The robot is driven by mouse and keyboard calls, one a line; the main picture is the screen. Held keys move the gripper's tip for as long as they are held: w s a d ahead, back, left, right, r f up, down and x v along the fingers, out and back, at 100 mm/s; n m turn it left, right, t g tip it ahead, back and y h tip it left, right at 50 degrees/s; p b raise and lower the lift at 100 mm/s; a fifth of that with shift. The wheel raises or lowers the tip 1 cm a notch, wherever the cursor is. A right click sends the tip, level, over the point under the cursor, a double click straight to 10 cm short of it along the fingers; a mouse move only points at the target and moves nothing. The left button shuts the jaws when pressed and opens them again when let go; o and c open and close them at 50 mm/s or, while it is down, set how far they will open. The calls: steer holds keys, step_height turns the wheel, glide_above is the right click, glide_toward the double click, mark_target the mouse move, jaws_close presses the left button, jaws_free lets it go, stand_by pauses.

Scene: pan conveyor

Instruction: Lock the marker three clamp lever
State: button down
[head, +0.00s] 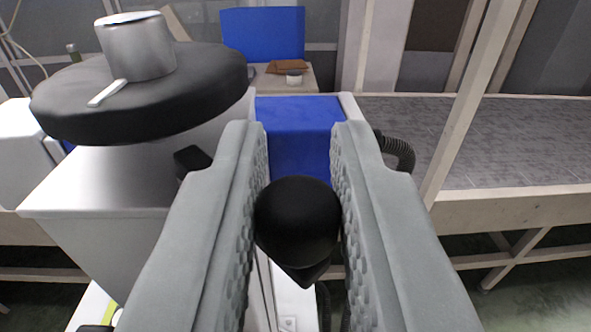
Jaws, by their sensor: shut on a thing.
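My gripper (300,190) reaches forward through the middle of the head view, with its two grey ribbed fingers on either side of a black rounded knob (298,222). The fingers are shut on this knob, which looks like the end of the clamp lever. A pointed black part shows just below the knob. The rest of the lever is hidden behind the fingers and the knob. No marker number can be read, so I cannot tell which clamp this is.
A white machine housing (110,185) stands at left under a black round disc (190,95) carrying a metal pot (137,47). A blue block (300,112) lies beyond the fingers. A grey conveyor (500,140) with a pale frame runs at right. A black corrugated hose (398,152) is close to the right finger.

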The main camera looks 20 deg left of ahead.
steer(key=shift+w+f, duration=0.1)
steer(key=shift+w, duration=0.05)
steer(key=c, duration=1.3)
jaws_free()
steer(key=shift+c, duration=0.2)
steer(key=v, duration=1.7)
steer(key=shift+s+d, duration=0.2)
steer(key=shift+d, duration=0.15)
